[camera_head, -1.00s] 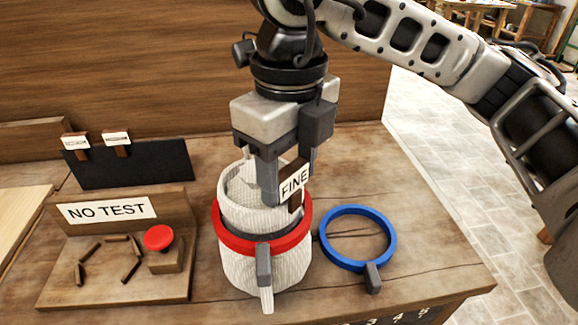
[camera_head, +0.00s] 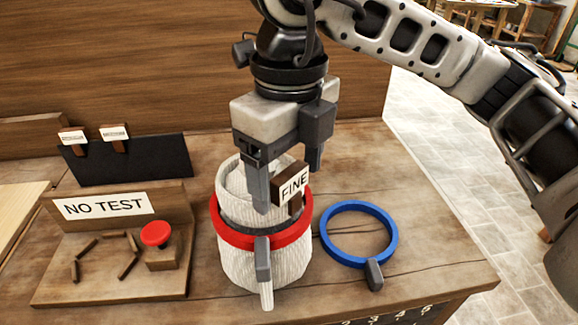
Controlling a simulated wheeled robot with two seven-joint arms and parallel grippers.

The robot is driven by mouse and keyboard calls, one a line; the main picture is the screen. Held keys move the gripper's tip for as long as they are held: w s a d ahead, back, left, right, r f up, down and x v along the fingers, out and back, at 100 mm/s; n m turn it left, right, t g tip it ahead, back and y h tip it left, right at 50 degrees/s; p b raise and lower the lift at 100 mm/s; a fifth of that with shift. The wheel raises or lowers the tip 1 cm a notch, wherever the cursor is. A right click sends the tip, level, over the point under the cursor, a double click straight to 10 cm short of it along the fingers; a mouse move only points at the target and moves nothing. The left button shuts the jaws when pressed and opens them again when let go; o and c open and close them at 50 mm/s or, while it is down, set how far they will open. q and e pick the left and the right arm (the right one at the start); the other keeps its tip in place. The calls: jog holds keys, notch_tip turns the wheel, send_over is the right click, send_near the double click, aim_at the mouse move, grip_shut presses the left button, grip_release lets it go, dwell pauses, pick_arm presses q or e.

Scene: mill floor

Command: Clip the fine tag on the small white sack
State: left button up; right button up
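The small white sack (camera_head: 240,268) stands upright on the table, with a red ring (camera_head: 233,235) around its upper part. The ring has a grey handle at the front. The fine tag (camera_head: 293,184), a brown clip with a white "FINE" label, sits on the right side of the sack's rim, tilted slightly. My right gripper (camera_head: 288,182) is above the sack, pointing down. Its fingers are spread to either side of the tag, one over the sack's mouth and one behind the tag. My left gripper is not in view.
A blue ring (camera_head: 328,250) with a grey handle lies right of the sack. Left stand a "NO TEST" board (camera_head: 120,235) with a red button (camera_head: 156,234) and a black rack (camera_head: 150,165) holding two small tags. The table's right side is mostly clear.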

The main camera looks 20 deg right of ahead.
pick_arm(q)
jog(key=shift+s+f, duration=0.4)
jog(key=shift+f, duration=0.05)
pick_arm(e)
jog(key=shift+r, duration=0.6)
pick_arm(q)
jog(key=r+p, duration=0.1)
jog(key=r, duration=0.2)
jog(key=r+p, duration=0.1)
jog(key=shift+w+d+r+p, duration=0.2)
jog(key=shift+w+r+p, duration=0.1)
pick_arm(e)
notch_tip(320, 180, up, 15)
jog(key=shift+f, duration=0.1)
